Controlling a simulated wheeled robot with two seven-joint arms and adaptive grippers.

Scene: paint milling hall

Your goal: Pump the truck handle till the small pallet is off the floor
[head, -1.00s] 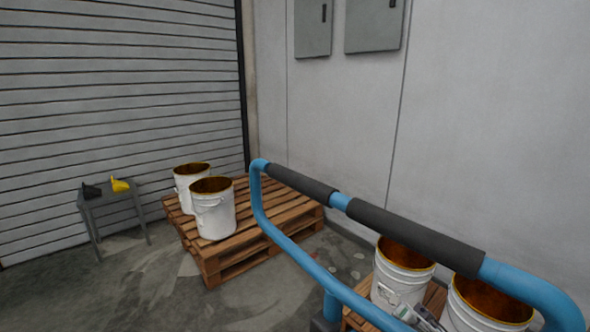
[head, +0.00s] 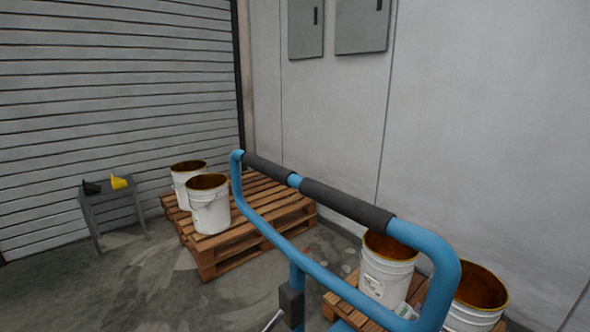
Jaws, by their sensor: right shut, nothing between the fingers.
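The truck handle (head: 330,267) is a blue tube loop with black grips along its top bar. It stands tilted across the right half of the head view. A smaller wooden pallet (head: 345,287) shows behind it at the lower right, carrying two white buckets (head: 388,275). Its underside is hidden, so I cannot tell whether it touches the floor. My left gripper is not in view.
A larger wooden pallet (head: 262,213) with two white buckets (head: 209,206) stands on the floor behind the handle. A small grey table (head: 112,196) with a yellow item and a black item is by the shutter. Bare floor lies at the lower left.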

